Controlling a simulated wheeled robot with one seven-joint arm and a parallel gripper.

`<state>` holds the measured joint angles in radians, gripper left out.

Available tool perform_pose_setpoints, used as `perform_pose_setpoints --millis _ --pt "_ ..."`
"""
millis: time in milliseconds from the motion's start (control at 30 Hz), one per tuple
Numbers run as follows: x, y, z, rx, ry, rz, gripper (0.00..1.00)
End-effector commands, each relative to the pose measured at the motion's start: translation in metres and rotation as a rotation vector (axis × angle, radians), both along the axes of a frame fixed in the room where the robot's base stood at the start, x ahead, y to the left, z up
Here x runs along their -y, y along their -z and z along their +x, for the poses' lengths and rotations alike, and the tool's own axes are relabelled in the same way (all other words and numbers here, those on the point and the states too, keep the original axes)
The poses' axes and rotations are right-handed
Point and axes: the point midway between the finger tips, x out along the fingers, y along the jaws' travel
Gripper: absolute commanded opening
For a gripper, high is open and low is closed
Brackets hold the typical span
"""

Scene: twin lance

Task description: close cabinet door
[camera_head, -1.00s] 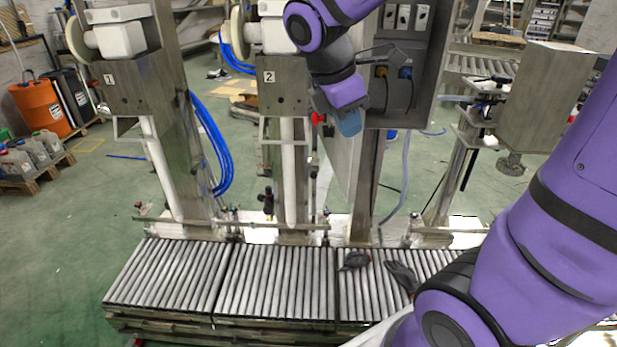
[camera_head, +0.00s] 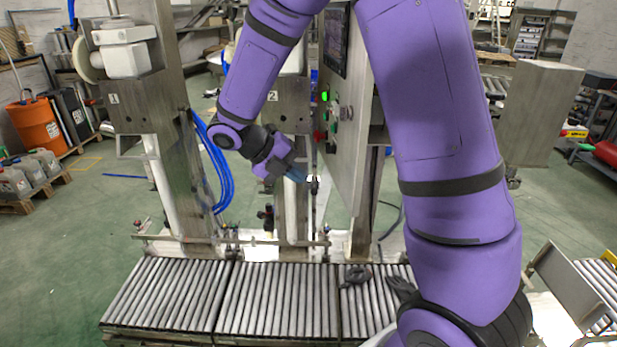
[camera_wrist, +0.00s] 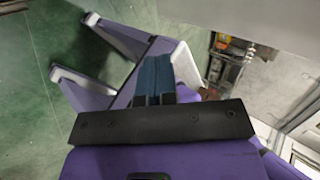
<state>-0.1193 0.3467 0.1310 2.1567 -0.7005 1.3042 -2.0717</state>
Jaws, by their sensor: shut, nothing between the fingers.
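The cabinet door (camera_head: 347,125) is a grey metal panel with a dark screen at the top and a green light and knobs below. In the head view it stands open at a steep angle, its front face turned left. My gripper (camera_head: 299,175) is left of the door's face, low beside it; I cannot tell if it touches. In the wrist view my gripper (camera_wrist: 154,75) has its blue fingers shut and empty. My arm hides most of the cabinet body behind the door.
A roller conveyor (camera_head: 280,300) runs below, with dark gloves (camera_head: 357,275) on it. Steel columns, one marked 2 (camera_head: 288,105), and blue hoses (camera_head: 212,170) stand left of the door. An orange drum (camera_head: 36,125) is far left. Green floor is open at left.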

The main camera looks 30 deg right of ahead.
Motion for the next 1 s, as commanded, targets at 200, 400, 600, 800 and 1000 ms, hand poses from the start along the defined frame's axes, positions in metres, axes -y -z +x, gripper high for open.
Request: perform_pose_setpoints --millis 200,400,600,800,1000 --pt "0.027 0.027 -0.012 -0.003 0.003 0.000 0.00" --pt "0.052 0.052 -0.022 -0.002 0.004 0.000 0.00" --pt "0.078 0.056 -0.033 0.003 0.003 0.001 0.00" --pt "0.091 0.056 -0.038 0.001 0.004 0.001 0.00" --pt "0.093 0.056 -0.039 0.002 0.003 0.000 0.00"
